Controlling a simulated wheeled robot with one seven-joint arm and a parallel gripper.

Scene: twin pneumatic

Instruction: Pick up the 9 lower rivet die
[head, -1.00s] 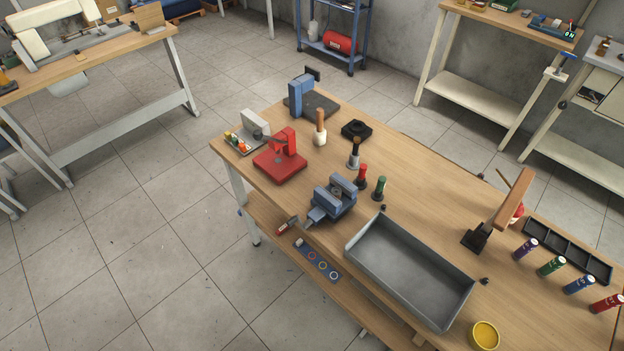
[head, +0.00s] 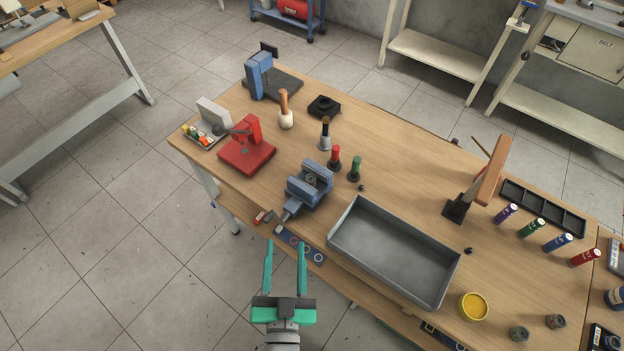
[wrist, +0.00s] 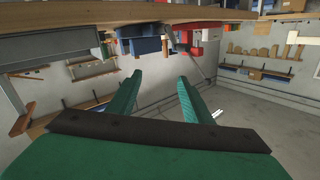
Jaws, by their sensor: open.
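I cannot tell for sure which thing is the 9 lower rivet die; no marking is readable. Two small grey round pieces stand at the bench's lower right, one nearer the front (head: 519,334) and one behind it (head: 556,321). Small black pieces lie near the blue vise (head: 361,188) and by the tray's right corner (head: 468,251). My gripper (head: 285,245) is open and empty, in front of the bench's near edge, left of the grey tray. In the wrist view its green fingers (wrist: 160,76) are spread, with nothing between them.
The wooden bench (head: 400,160) holds a grey tray (head: 395,250), a blue vise (head: 309,186), a red press (head: 247,150), red- and green-handled tools, several coloured tubes and a yellow tub (head: 473,306). Open floor lies left.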

